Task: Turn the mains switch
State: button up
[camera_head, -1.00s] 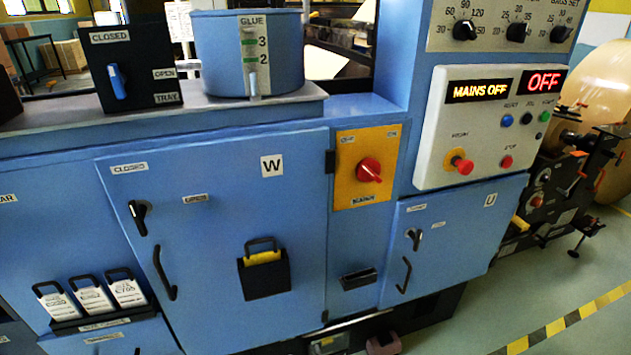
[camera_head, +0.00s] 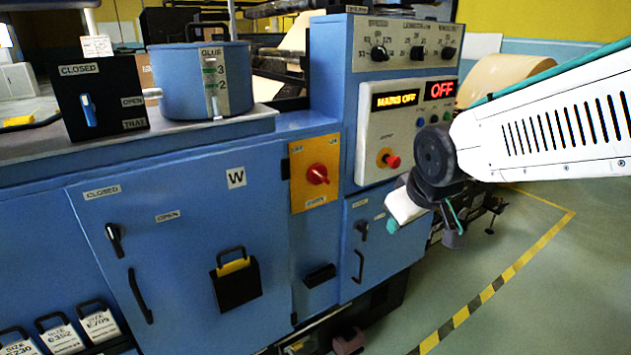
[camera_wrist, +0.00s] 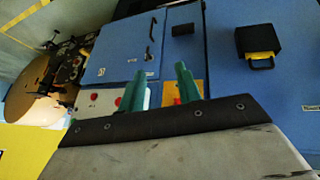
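The mains switch is a red rotary knob (camera_head: 317,174) on an orange-yellow plate (camera_head: 301,194) on the blue machine front. Small labels sit at the plate's upper corners, and the display (camera_head: 395,100) reads "MAINS OFF". My gripper (camera_head: 398,222) is right of the switch in the head view, in front of the control panel and small door; its fingers are partly hidden there. In the wrist view my gripper (camera_wrist: 161,75) has two green fingers apart with nothing held. The orange plate (camera_wrist: 170,91) shows between and beyond them, and the red knob (camera_wrist: 178,100) is partly hidden.
A white control panel (camera_head: 372,130) with a red mushroom button (camera_head: 392,161) is right of the switch. A door marked W (camera_head: 195,205) with a black handle is left, with a black and yellow holder (camera_head: 238,285). Striped tape (camera_head: 500,290) marks open floor at right.

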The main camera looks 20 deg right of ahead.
jog(key=w+f+n+t+y, duration=0.1)
jog(key=w+n+t, duration=0.15)
jog(key=w, duration=0.45)
jog(key=w+f+n+t, duration=0.2)
jog(key=w+t, duration=0.1)
jog(key=w, duration=0.5)
jog(key=n+t+y, duration=0.6)
send_near(322, 178)
jog(key=w, duration=0.1)
jog(key=shift+m+g, duration=0.25)
jog(key=x, duration=0.8)
jog(key=shift+r, duration=0.25)
grip_shut()
